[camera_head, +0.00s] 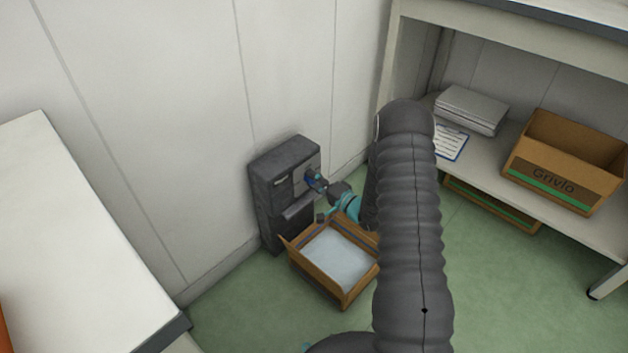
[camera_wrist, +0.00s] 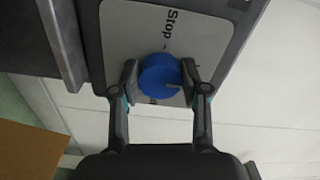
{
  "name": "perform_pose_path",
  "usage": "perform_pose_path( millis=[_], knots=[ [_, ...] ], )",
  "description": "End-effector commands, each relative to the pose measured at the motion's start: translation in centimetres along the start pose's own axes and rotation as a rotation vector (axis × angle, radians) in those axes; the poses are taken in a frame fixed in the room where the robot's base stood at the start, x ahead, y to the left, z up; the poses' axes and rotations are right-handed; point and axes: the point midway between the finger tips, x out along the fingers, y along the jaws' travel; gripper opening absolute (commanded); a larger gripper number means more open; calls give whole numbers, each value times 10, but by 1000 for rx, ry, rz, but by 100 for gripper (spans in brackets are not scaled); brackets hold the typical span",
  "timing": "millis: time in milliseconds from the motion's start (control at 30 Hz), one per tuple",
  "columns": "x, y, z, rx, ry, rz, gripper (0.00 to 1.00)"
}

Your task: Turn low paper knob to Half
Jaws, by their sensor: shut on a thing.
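The blue paper knob (camera_wrist: 160,76) sits on a light label plate (camera_wrist: 198,28) in the wrist view. The word "Stop" reads on the plate; other lettering beside the knob is mostly hidden. A short pale mark shows on the knob's face, toward the lower right. My gripper (camera_wrist: 161,84) has one finger on each side of the knob and is shut on it. In the head view, my gripper (camera_head: 318,184) is at the front of a dark grey machine (camera_head: 283,170) standing low against the wall. My arm hides part of this area.
An open cardboard box (camera_head: 345,292) with pale contents stands on the floor before the machine. A shelf unit at right holds a silver device (camera_head: 471,110), a clipboard (camera_head: 452,142) and a Grivio box (camera_head: 556,182). A white table (camera_head: 75,230) stands at left. Green floor lies between.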

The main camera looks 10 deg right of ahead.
Motion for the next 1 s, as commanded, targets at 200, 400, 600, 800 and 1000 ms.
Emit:
perform_pose_path(
  millis=[200, 400, 600, 800, 1000],
  knots=[
    [1, 0, -1, 12, 2, -1, 10],
    [1, 0, -1, 12, 2, -1, 10],
    [1, 0, -1, 12, 2, -1, 70],
    [0, 0, -1, 12, 1, -1, 70],
    [-6, 0, -1, 13, 1, 0, 70]
  ],
)
